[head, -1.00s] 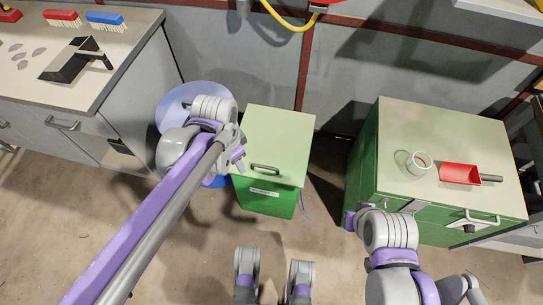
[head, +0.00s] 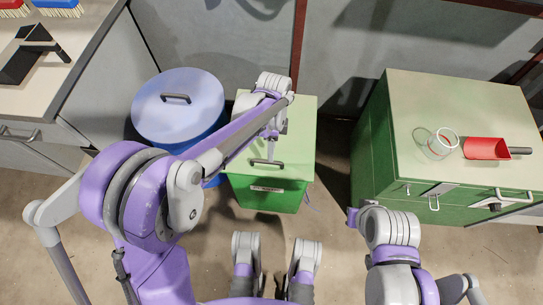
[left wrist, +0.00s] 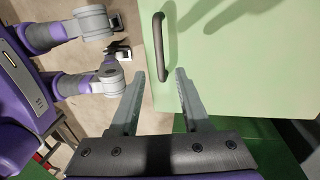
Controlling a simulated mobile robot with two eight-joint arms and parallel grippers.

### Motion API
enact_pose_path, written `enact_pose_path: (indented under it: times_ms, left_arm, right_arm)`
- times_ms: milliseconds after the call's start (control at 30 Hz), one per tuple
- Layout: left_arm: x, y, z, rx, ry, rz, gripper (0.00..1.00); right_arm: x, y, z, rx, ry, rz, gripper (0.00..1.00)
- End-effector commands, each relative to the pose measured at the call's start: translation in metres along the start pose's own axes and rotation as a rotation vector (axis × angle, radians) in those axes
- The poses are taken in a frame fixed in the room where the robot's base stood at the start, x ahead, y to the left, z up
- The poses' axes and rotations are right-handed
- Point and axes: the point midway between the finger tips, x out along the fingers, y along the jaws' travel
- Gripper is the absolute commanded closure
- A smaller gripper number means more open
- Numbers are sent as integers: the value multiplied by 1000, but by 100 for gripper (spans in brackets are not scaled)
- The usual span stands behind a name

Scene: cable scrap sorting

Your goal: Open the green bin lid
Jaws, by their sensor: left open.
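The green bin (head: 268,195) stands on the floor, its pale green lid (head: 303,125) shut. A dark bar handle (head: 266,163) is on the lid near its front edge. My left gripper (head: 270,140) is over the lid, close to the handle. In the left wrist view, the open fingers of my left gripper (left wrist: 160,72) point at the handle (left wrist: 158,46). The lid (left wrist: 235,60) fills the right of that view. My right arm shows at the lower right of the head view, but its jaws do not show.
A blue bin (head: 180,105) with a round lid stands left of the green bin. A green cabinet (head: 450,105) at right carries a glass jar (head: 440,142) and a red scoop (head: 487,149). A workbench (head: 75,60) is at far left. Floor in front is clear.

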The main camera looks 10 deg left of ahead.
Motion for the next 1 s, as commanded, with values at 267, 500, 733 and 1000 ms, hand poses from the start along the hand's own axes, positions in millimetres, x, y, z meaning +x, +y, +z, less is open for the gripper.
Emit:
enact_pose_path:
  times_ms: [267,500,733,1000]
  left_arm:
    - [41,0,0,-1,0,0,53]
    - [46,0,0,-1,0,-1,53]
    - [46,0,0,-1,0,-1,67]
    - [46,0,0,-1,0,-1,100]
  right_arm:
    - [13,0,3,0,-4,0,100]
    - [14,0,4,0,-4,0,100]
    - [14,0,4,0,-4,0,100]
    - [14,0,4,0,-4,0,100]
